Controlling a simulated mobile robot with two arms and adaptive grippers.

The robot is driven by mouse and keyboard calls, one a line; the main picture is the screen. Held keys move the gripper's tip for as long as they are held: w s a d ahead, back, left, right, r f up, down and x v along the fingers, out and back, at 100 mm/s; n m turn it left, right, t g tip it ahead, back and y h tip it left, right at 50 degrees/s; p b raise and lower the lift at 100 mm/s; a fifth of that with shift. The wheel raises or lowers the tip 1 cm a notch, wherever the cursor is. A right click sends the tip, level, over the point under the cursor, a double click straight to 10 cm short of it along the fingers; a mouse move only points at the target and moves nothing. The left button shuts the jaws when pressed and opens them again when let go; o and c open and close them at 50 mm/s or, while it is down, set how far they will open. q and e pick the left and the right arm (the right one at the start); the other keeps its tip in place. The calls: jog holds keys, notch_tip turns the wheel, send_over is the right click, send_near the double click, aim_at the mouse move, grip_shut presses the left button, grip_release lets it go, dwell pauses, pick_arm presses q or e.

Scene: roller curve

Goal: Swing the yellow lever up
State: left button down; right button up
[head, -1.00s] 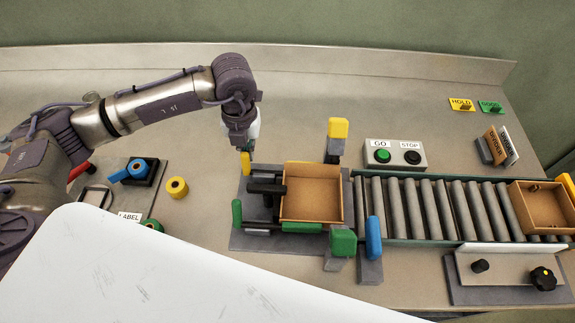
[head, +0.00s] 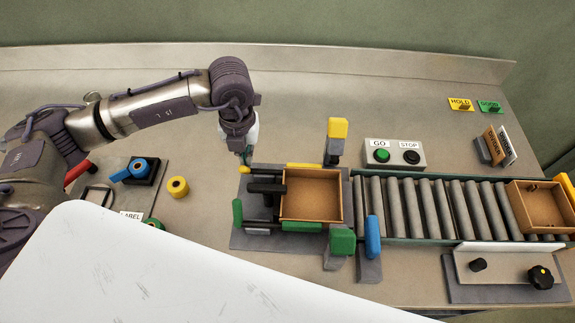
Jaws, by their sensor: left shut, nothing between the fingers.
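The yellow lever (head: 244,169) is at the far left corner of the clamp station, left of the open brown box (head: 312,194). Only a short yellow end of it shows, just below my left gripper's fingertips. A yellow bar (head: 303,165) runs along the far edge of the box. My left gripper (head: 246,157) points down and is shut and empty, right at the lever; I cannot tell whether it touches it. My right gripper is not in view.
A green lever (head: 237,213) stands upright at the near left corner. A yellow-topped post (head: 337,128) rises behind the box, beside the GO/STOP panel (head: 395,155). The roller conveyor (head: 440,208) runs right. Table behind the station is clear.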

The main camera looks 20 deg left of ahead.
pick_arm(q)
jog(key=shift+r, duration=0.1)
dwell(0.3)
notch_tip(320, 180, up, 9)
jog(key=w+p, duration=0.1)
jog(key=p, duration=0.3)
jog(key=shift+a+p, duration=0.15)
jog(key=shift+p, duration=0.2)
dwell(0.9)
